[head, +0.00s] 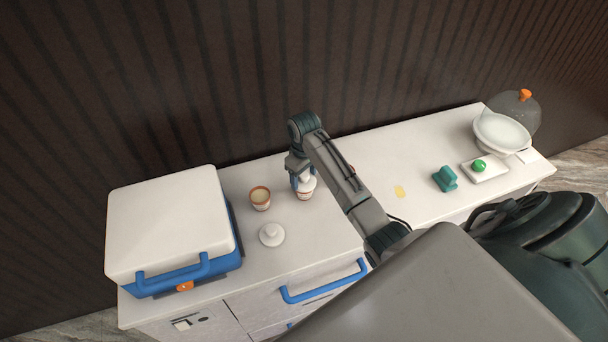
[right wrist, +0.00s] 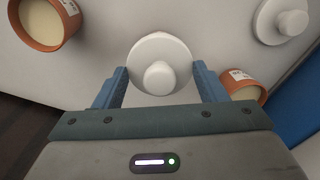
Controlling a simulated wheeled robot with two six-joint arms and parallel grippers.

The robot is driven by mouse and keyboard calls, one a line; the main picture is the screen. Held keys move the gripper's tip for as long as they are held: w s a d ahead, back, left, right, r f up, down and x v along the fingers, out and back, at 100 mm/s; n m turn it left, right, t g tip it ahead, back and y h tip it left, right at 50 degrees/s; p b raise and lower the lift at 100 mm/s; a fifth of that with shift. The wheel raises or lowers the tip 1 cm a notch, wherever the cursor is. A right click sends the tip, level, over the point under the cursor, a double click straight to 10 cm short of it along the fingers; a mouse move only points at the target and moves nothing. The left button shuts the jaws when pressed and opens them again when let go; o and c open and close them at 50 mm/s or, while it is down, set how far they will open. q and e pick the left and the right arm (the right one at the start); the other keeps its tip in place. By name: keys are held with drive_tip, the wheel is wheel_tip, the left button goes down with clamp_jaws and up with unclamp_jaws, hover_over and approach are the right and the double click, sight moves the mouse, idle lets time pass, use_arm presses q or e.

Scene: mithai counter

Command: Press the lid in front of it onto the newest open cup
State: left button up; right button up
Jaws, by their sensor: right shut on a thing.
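My right gripper (head: 303,181) points down at the counter, its blue fingers on either side of a white knobbed lid (right wrist: 158,64). It is shut on this lid. A terracotta cup (head: 305,195) shows just under the lid in the head view; I cannot tell whether the lid is fully seated. An open cup with cream filling (head: 260,198) stands to the left, partly behind a finger in the right wrist view (right wrist: 243,88). A loose lid (head: 271,235) lies in front of it. Another open cup (right wrist: 45,22) shows top left in the right wrist view. My left gripper is not in view.
A blue cool box with a white top (head: 168,225) stands at the left end of the counter (head: 330,235). To the right are a yellow patch (head: 399,191), a teal block (head: 445,179), a green knob on a white plate (head: 478,166) and a white bowl (head: 501,133). A dark wall rises behind.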

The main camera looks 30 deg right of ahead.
drive_tip(key=o, duration=1.2)
drive_tip(key=shift+o, duration=0.2)
drive_tip(key=shift+r, duration=0.15)
drive_tip(key=shift+r, duration=3.35)
clamp_jaws()
drive_tip(key=shift+f, duration=0.15)
